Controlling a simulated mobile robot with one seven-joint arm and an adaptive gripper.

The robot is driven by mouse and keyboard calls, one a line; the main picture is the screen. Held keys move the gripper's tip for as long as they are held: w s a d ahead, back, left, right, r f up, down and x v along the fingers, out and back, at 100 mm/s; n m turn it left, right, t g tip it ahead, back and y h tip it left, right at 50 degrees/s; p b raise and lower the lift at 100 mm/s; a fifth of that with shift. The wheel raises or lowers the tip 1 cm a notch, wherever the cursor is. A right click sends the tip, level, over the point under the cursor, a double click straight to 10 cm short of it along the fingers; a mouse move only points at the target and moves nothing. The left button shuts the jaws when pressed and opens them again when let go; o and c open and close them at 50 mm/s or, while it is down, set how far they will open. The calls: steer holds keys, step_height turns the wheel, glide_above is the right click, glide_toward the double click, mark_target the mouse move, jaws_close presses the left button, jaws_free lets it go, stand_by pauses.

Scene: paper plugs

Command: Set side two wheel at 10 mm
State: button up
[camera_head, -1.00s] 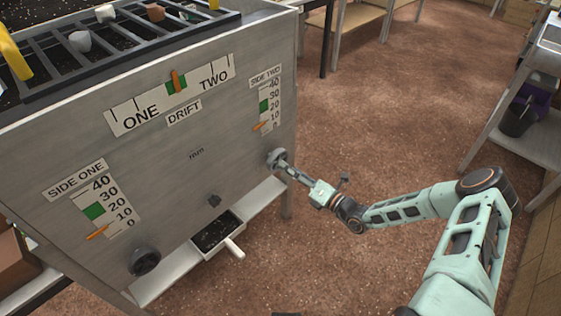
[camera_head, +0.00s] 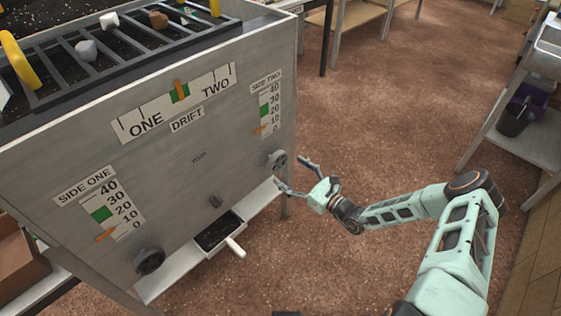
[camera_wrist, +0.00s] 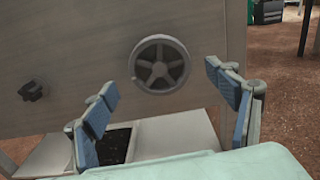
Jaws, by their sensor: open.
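The side two wheel (camera_head: 277,160) is a dark spoked handwheel at the lower right of the grey machine front. In the wrist view the wheel (camera_wrist: 160,64) shows whole, ahead and between the finger directions. My gripper (camera_head: 292,175) is open, its fingers spread wide and apart from the wheel, just to its right in the head view. The side two scale (camera_head: 265,105) runs from 0 to 40 with a green band near 20. Its orange pointer (camera_head: 261,129) sits low, between 0 and 10; the exact reading is too small to tell.
The side one wheel (camera_head: 149,261) and a small dark knob (camera_head: 215,201) are on the same front. A tray with a white handle (camera_head: 235,247) sticks out below. Open floor (camera_head: 390,110) lies to the right, with a side table (camera_head: 530,140) beyond.

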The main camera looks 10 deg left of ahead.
mark_target(280, 163)
steer(key=shift+n, duration=0.4)
steer(key=shift+a, duration=0.1)
steer(key=shift+b+x, duration=0.45)
steer(key=shift+x, duration=1.5)
steer(key=shift+c, duration=0.5)
steer(key=c, duration=1.1)
steer(key=shift+o, duration=0.2)
steer(key=o, duration=1.2)
steer(key=shift+c, duration=0.2)
